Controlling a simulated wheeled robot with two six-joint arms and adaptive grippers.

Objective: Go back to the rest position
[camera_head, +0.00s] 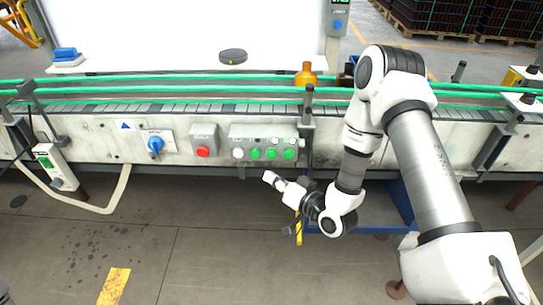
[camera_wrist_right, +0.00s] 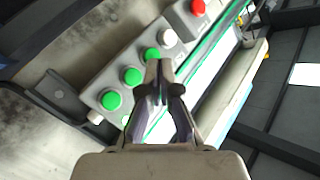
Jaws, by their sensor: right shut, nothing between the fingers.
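My right arm comes in from the right in the head view and bends down in front of the conveyor's side. My right gripper (camera_head: 275,181) is below the control box with the green buttons (camera_head: 271,154), partly hidden by its own wrist. In the right wrist view the fingers of this gripper (camera_wrist_right: 158,82) are together with nothing between them. They appear in front of the green buttons (camera_wrist_right: 131,76); I cannot tell the exact gap. My left gripper is not in view.
An amber bottle (camera_head: 306,75) stands on the conveyor (camera_head: 200,107) between green rails. A dark object (camera_head: 346,75) beside it is partly hidden by my arm. A red button (camera_head: 203,152) and blue switch (camera_head: 155,145) are farther left.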

